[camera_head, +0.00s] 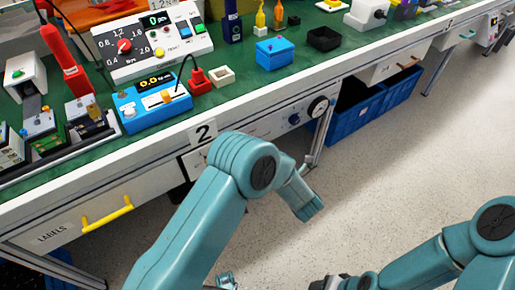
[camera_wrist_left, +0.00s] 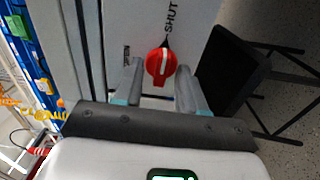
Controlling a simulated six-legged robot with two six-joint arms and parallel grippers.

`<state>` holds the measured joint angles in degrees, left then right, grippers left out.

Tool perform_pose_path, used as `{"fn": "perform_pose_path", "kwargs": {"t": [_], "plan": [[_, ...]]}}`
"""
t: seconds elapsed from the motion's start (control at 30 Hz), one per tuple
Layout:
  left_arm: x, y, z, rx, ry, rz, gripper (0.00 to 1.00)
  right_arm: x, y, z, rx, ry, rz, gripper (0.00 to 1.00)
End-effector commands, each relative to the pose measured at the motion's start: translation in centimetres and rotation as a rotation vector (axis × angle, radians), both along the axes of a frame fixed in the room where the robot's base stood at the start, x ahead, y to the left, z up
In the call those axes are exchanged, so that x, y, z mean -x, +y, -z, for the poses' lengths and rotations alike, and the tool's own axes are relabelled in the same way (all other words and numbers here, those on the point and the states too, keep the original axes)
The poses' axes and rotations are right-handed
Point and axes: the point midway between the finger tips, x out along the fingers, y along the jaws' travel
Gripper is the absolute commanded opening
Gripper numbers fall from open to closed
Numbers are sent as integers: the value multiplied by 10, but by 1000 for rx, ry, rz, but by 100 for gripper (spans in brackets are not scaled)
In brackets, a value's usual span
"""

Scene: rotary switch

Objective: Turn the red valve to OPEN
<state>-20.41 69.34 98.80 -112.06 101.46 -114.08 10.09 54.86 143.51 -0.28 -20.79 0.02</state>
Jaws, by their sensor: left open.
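The red valve (camera_wrist_left: 160,65) is a round knob with a white pointer line on a pale panel in the left wrist view. Its pointer is toward the word SHUT (camera_wrist_left: 172,18). My left gripper (camera_wrist_left: 158,85) is open, with one finger on each side of the knob; I cannot tell whether they touch it. In the head view my left arm (camera_head: 225,200) bends in front of the bench; its fingers and the valve are hidden there. Part of my right arm (camera_head: 430,265) shows at the lower right, its jaws not clearly seen.
The green-topped bench (camera_head: 240,95) carries a white dial box (camera_head: 190,42), a blue meter (camera_head: 150,110) and a blue box (camera_head: 274,51). A yellow drawer handle (camera_head: 107,214) sticks out at the left. A black object with thin legs (camera_wrist_left: 232,70) stands beside the panel.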

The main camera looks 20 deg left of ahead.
Motion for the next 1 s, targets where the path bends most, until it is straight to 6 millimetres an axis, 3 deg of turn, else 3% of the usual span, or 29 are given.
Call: {"fn": "perform_pose_path", "kwargs": {"t": [0.13, 0.23, 0.27, 0.67, 1.0], "plan": [[0, 0, 0, 0, 0, 0, 37, 0, 0, 0, 0, 0, 0, 60], [0, 0, 0, 0, 0, 0, 5, 0, 0, 0, 0, 0, 0, 60], [0, 0, 0, 0, 0, 0, 0, 0, 0, 0, 0, 0, 0, 60], [-1, 3, 1, 28, -35, -2, 0, 0, 0, 3, 0, 0, 0, 60], [-1, 4, 2, 175, -225, -3, 0, 0, 0, 15, 0, 0, 0, 60]]}}
